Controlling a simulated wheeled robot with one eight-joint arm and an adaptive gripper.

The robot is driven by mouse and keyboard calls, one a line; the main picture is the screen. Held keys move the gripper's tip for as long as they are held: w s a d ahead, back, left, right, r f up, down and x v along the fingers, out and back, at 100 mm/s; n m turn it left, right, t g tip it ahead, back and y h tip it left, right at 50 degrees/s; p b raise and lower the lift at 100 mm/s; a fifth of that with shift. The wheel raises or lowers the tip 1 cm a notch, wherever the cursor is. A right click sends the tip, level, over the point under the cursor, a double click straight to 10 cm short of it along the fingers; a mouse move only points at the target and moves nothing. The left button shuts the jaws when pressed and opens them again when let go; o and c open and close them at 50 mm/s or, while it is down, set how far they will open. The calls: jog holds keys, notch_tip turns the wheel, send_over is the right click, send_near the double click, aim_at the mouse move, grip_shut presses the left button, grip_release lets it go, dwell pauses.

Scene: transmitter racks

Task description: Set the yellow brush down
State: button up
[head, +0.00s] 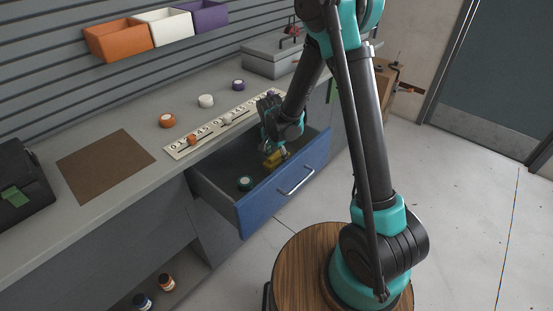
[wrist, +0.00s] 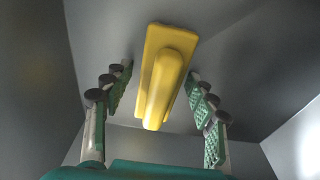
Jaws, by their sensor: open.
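The yellow brush (head: 274,159) is in the open drawer with the blue front (head: 285,187). It also shows in the wrist view (wrist: 164,75), with its long raised grip toward me, against the grey drawer interior. My gripper (head: 277,148) reaches down into the drawer, right at the brush. In the wrist view my gripper (wrist: 160,90) has its fingers spread on both sides of the brush, with a gap on each side. It is open. The head view partly hides the brush behind my gripper.
A round green-and-white item (head: 245,183) sits in the drawer left of the brush. The counter holds a white slotted strip (head: 205,136), several small round pieces and a brown mat (head: 105,165). Orange (head: 117,40), white and purple bins hang on the wall. A grey case (head: 272,60) stands behind.

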aim_at(274, 155)
jog(key=r, duration=0.8)
jog(key=s+a+r, duration=0.1)
jog(key=r, duration=0.3)
jog(key=shift+s+r, duration=0.1)
dwell(1.0)
